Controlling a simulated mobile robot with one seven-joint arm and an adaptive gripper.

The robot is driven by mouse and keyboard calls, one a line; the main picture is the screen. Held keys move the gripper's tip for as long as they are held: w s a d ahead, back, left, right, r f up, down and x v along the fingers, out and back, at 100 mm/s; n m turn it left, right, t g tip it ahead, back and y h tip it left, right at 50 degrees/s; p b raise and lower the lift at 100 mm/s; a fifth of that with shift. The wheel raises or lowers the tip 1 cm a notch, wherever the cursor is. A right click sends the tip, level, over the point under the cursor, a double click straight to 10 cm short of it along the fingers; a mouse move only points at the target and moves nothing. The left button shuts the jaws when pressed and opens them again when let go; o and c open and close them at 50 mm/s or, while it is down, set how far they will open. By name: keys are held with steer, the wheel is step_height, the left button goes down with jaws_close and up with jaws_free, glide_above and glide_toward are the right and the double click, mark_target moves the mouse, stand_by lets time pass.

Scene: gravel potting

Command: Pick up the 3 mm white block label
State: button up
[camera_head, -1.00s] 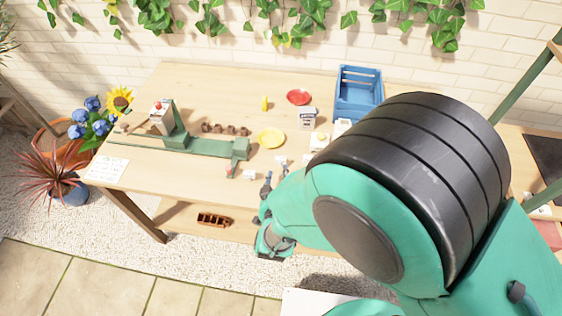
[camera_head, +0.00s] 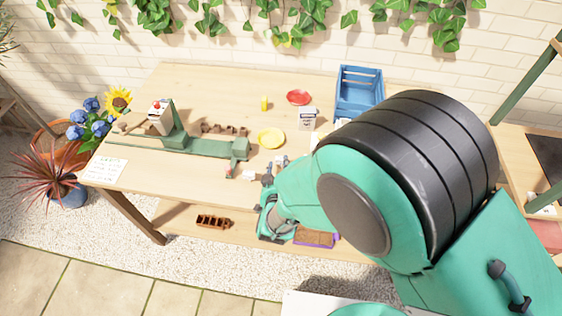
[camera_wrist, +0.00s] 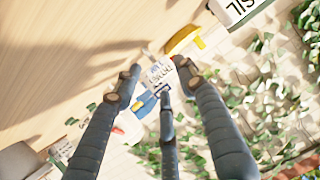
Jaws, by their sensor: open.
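My gripper (camera_wrist: 160,84) is open, with its dark fingers spread in the wrist view. A small white label block (camera_wrist: 157,71) with dark lettering shows between and just beyond the fingertips; the lettering is too blurred to read. I cannot tell whether any finger touches it. In the head view my gripper (camera_head: 272,172) is over the table's front edge, partly hidden by my own arm. Small white blocks show near it, one block (camera_head: 249,175) to its left and another block (camera_head: 281,160) just behind it. I cannot tell which is the 3 mm one.
The wooden table (camera_head: 205,180) carries a yellow saucer (camera_head: 271,138), a red saucer (camera_head: 298,97), a blue crate (camera_head: 358,95), a white lettered box (camera_head: 308,118) and a green bench device (camera_head: 190,146). A brown tray (camera_head: 213,221) lies on the lower shelf.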

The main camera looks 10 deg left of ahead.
mark_target(281, 162)
steer(key=shift+b+x, duration=0.45)
steer(key=shift+x, duration=1.25)
steer(key=c, duration=0.7)
steer(key=shift+o, duration=0.2)
